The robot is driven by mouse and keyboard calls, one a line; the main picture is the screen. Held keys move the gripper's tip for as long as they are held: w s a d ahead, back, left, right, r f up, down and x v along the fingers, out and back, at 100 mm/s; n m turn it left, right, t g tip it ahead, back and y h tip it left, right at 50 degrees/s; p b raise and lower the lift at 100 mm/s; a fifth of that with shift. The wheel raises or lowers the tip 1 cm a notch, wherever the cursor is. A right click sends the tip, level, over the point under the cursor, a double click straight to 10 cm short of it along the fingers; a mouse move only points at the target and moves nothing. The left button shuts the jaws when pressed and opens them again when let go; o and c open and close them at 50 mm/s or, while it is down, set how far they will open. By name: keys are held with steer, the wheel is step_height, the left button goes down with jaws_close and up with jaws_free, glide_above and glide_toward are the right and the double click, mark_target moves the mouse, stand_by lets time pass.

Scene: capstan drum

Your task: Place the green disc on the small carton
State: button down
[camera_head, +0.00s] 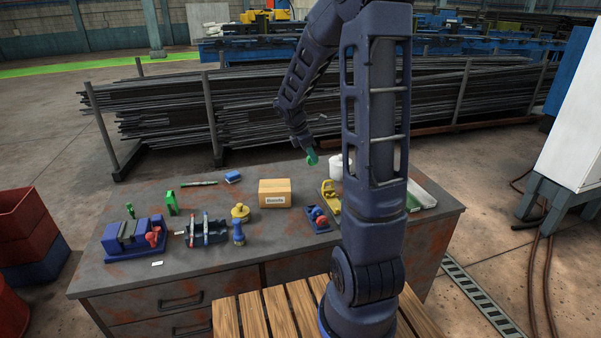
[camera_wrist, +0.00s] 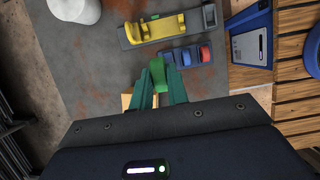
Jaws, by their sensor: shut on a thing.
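The small carton (camera_head: 275,194) is a tan box with a white label, standing on the workbench near its middle; nothing lies on its top. In the wrist view, only a sliver of it (camera_wrist: 126,101) shows beside my fingers. My gripper (camera_head: 311,155) is above the bench, to the right of the carton and higher than its top. It is shut on the green disc (camera_wrist: 158,75), which the wrist view shows edge-on between the two teal fingers. In the head view, disc and fingertips blend into one small green patch.
The grey workbench (camera_head: 180,267) carries a blue vise (camera_head: 131,237), a yellow knob-like part (camera_head: 240,212), a small blue-and-red device (camera_head: 317,218), a yellow tool (camera_head: 330,196) and a white roll (camera_head: 336,167). Bare bench lies behind and in front of the carton.

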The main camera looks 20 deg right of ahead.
step_height(320, 180, up, 7)
glide_above(278, 185)
steer(key=a, duration=0.1)
steer(key=f, duration=2)
steer(key=shift+w+a, duration=0.1)
steer(key=shift+a, duration=0.3)
steer(key=c, duration=1.4)
jaws_free()
steer(key=shift+f, duration=0.15)
steer(key=shift+o, duration=0.2)
